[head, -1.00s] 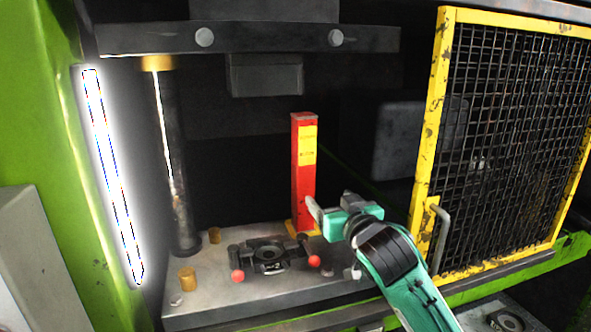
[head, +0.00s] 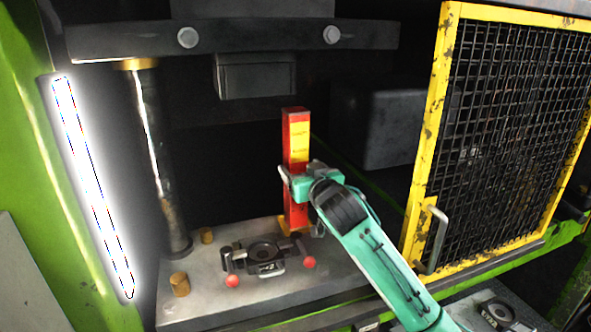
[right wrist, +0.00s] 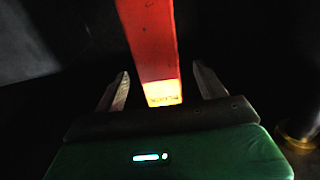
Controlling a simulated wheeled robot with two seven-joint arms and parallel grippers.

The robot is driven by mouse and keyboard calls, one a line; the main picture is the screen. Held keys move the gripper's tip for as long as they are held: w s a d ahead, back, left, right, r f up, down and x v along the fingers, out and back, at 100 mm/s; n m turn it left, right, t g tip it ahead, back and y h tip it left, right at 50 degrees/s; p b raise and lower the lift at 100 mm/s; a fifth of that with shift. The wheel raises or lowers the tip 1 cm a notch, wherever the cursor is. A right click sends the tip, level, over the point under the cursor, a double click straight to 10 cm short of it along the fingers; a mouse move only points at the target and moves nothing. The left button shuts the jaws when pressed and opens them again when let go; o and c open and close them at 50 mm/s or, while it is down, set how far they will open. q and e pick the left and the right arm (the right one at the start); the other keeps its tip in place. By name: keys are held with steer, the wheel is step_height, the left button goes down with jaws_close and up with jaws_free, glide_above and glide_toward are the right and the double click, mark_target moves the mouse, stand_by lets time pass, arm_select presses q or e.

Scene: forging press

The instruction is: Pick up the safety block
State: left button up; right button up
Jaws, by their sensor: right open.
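The safety block (head: 295,135) is a tall red post with a yellow label. It stands upright on a yellow base plate at the back of the press bed, in the head view. My right gripper (head: 287,178) is at the block's middle height, in front of it, and hides part of it. In the right wrist view the block (right wrist: 150,45) rises between the two open fingers of the gripper (right wrist: 160,90), with dark gaps on both sides. My left gripper is not in view.
The grey press bed (head: 205,290) holds a die with red-knobbed handles (head: 262,258) and brass stubs (head: 180,284). A dark column (head: 160,170) stands at left. The upper ram block (head: 255,77) hangs above. A yellow mesh guard (head: 500,130) stands at right.

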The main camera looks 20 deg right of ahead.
mark_target(300, 164)
steer(key=w+p, duration=0.3)
steer(key=w, duration=0.1)
steer(key=shift+r, duration=0.3)
steer(key=shift+w+a+f, duration=0.1)
steer(key=shift+w+f, duration=0.05)
steer(key=shift+w, duration=0.25)
jaws_close()
